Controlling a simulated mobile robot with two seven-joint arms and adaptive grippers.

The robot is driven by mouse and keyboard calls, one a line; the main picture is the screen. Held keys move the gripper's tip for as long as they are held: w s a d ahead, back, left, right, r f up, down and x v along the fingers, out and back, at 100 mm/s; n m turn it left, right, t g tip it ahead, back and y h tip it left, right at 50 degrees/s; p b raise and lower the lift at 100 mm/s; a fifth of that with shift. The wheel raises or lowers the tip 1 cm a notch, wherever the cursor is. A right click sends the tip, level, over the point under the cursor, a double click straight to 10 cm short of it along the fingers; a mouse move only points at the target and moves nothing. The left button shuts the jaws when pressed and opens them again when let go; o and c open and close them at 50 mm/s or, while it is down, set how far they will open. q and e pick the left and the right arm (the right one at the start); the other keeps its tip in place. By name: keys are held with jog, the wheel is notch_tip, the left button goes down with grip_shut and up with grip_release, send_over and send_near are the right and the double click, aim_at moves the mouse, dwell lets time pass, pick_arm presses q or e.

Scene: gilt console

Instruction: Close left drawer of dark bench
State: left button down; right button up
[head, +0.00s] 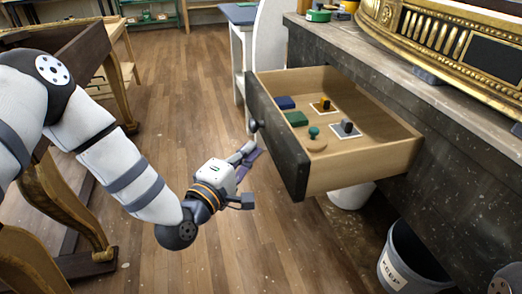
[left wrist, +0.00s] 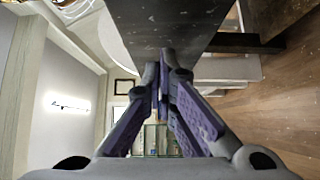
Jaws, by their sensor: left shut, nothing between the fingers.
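The dark bench (head: 440,130) runs along the right side of the head view. Its left drawer (head: 385,155) is pulled far out, with a speckled dark front (head: 280,145) and a round dark knob (head: 255,126). Inside lie several small blocks and knobbed pieces. My left gripper (head: 252,154) is shut and empty, low in front of the drawer front, just below the knob. In the left wrist view its purple fingers (left wrist: 161,90) meet beside a dark panel (left wrist: 165,25), which looks like the drawer front. I cannot tell whether they touch it. My right gripper is out of view.
A grey bin (head: 412,258) stands on the floor below the bench, right of the drawer. A gilt piece (head: 450,40) and a green roll (head: 318,15) rest on the bench top. A wooden table with carved legs (head: 60,195) is at left. The floor between is clear.

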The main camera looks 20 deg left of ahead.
aim_at(272, 137)
pick_arm(q)
jog(key=shift+w+d, duration=0.4)
jog(key=shift+d, duration=0.25)
jog(key=shift+w+d, duration=0.35)
jog(key=shift+d, duration=0.25)
